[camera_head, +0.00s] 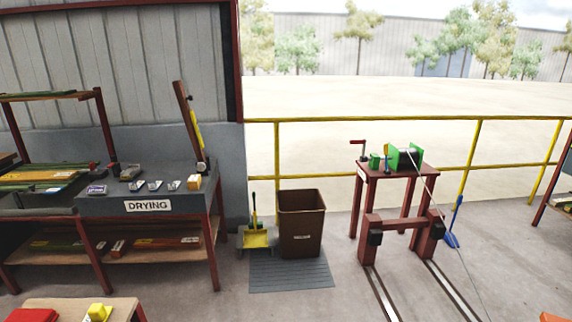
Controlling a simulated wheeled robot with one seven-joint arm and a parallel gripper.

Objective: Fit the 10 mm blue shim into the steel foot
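I cannot make out a 10 mm blue shim or a steel foot for certain in the head view. A small flat blue-edged item (96,189) lies at the left on the grey bench marked DRYING (110,206), too small to identify. Several small pale pieces lie to its right on that bench, also too small to tell. My gripper is not in view.
A brown bin (301,225) stands on a grey mat (290,275) beside a yellow dustpan (256,238). A red stand (365,172) carries a green winch (404,157); floor rails run below it. A wooden table (125,308) is at bottom left. Yellow railing (350,119) lies behind.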

